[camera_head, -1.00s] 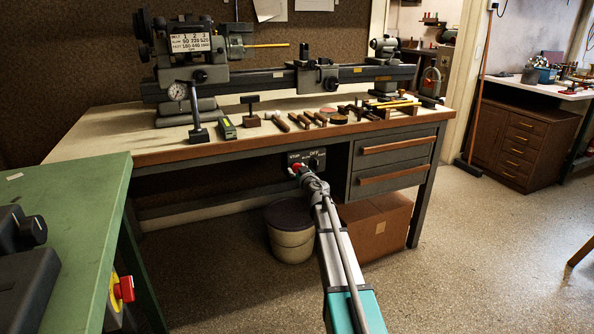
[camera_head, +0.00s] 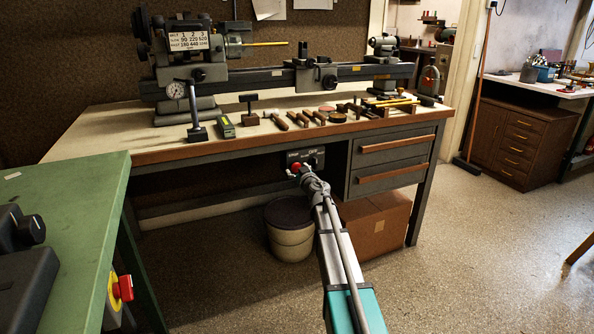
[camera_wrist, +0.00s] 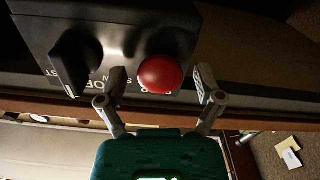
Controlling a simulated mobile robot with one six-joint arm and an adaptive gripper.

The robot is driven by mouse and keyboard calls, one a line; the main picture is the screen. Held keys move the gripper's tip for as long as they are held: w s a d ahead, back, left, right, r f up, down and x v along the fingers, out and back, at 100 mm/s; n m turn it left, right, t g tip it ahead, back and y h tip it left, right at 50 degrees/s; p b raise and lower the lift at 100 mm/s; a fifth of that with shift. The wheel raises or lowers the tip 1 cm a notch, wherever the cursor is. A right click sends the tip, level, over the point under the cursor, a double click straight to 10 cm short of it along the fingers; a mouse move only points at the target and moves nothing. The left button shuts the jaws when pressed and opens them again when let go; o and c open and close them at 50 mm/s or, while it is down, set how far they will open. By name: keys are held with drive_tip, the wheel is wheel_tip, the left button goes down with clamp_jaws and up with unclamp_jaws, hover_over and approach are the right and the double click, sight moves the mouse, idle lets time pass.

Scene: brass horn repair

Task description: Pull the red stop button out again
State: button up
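The red stop button (camera_wrist: 161,74) is a round mushroom head on a black control box (camera_wrist: 125,22) with a dark rotary knob (camera_wrist: 76,60) beside it. In the wrist view the box appears upside down. My gripper (camera_wrist: 161,86) is open, with one finger on each side of the button. A gap shows between the button and the right finger; the left finger is closer, and contact is unclear. In the head view the button (camera_head: 294,168) is small and partly hidden by my gripper, under the bench front.
A lathe bench (camera_head: 240,148) carries tools above the control box. A drawer unit (camera_head: 395,160) is to its right; a lidded bin (camera_head: 290,235) and a cardboard box (camera_head: 378,222) stand below. Another red button (camera_head: 124,288) on yellow is at the green table (camera_head: 75,200).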

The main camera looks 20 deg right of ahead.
drive_tip(key=shift+s, duration=0.1)
idle(0.3)
drive_tip(key=s, duration=1.1)
drive_tip(key=shift+s+d, duration=0.2)
drive_tip(key=shift+s, duration=0.2)
